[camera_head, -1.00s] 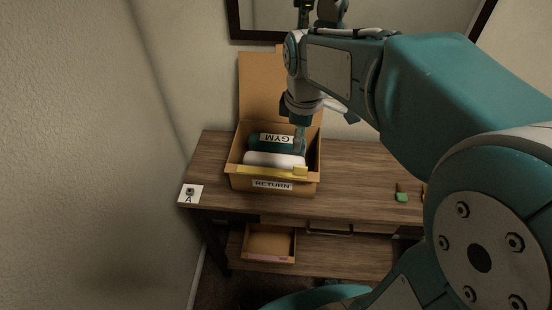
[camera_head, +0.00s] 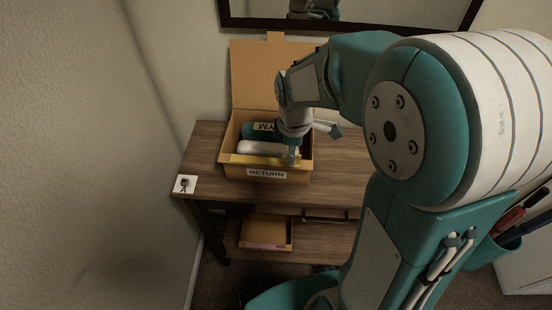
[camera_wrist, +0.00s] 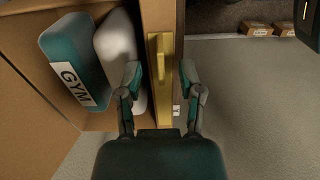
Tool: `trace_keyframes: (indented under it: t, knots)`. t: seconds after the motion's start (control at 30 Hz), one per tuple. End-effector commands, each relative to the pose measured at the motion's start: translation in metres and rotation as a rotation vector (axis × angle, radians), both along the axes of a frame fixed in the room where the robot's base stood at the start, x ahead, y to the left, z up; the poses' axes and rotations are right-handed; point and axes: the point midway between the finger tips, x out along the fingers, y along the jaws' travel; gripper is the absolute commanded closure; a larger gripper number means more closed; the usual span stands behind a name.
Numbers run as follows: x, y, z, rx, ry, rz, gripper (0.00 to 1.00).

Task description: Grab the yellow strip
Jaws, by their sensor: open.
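The yellow strip (camera_head: 250,159) lies along the front rim of the open cardboard box (camera_head: 237,171), which has a RETURN label on its front. In the wrist view the strip (camera_wrist: 167,104) runs upright in the picture, with a raised yellow piece on it. My gripper (camera_head: 292,155) is at the right end of the strip. In the wrist view its fingers (camera_wrist: 160,78) are apart, one on each side of the strip and front wall. No grip shows. My gripper hides part of the strip's right end in the head view.
A teal GYM roll (camera_wrist: 72,58) and a white roll (camera_wrist: 117,52) lie in the box behind the strip. The wooden desk (camera_head: 202,153) has a card marked A (camera_head: 185,185) at left. A wall mirror hangs behind.

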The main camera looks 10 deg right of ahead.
Motion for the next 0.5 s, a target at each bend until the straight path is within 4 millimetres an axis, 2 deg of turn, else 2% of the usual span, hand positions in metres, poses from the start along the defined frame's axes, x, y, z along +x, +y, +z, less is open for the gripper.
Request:
trace_keyframes:
  t: [0.1, 0.33, 0.37, 0.5]
  knots:
    - [-0.0004, 0.0006, -0.0108, 0.000, 0.002, 0.001, 0.51]
    - [0.0001, 0.0005, -0.0115, 0.000, -0.001, 0.001, 0.51]
    - [0.0001, 0.0005, -0.0115, 0.000, -0.001, 0.001, 0.65]
    - [0.0001, 0.0005, -0.0113, 0.000, -0.001, 0.001, 0.93]
